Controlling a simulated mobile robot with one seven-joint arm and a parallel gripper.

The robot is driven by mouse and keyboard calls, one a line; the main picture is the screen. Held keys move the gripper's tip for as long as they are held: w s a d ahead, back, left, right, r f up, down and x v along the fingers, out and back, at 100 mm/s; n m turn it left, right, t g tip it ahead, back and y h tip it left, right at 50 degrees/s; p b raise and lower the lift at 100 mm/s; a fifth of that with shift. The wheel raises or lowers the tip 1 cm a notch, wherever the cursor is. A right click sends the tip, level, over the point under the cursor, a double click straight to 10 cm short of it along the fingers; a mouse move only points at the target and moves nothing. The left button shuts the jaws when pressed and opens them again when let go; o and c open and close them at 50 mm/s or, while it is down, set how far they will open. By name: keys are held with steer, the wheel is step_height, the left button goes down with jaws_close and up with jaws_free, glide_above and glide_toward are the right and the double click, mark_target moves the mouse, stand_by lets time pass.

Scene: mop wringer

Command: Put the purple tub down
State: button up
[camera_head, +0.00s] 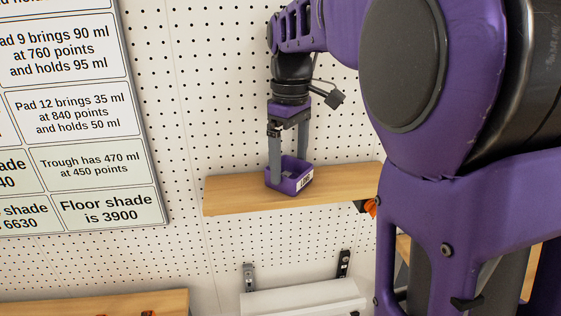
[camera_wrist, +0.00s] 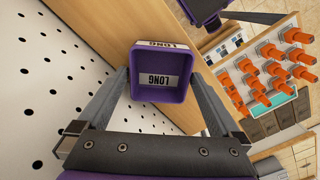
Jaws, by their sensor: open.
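The purple tub (camera_head: 290,183) is a small open box with a white label reading "LONG". It stands upright on a wooden shelf (camera_head: 235,194) against the pegboard. In the wrist view the tub (camera_wrist: 160,95) lies between the two grey fingers, its empty inside and label showing. My gripper (camera_head: 288,176) points down at the tub, one finger on each side, and is open. I cannot tell whether either finger still touches a tub wall.
A white sign (camera_head: 80,110) with printed lines hangs at the left on the pegboard (camera_head: 200,80). Below are a white ledge (camera_head: 305,298) and another wooden shelf (camera_head: 110,303). The wrist view shows several orange-handled items (camera_wrist: 275,70) at the right. The shelf left of the tub is bare.

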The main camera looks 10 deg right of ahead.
step_height(320, 180, up, 10)
steer(key=shift+r+p, duration=0.15)
steer(key=shift+p, duration=0.2)
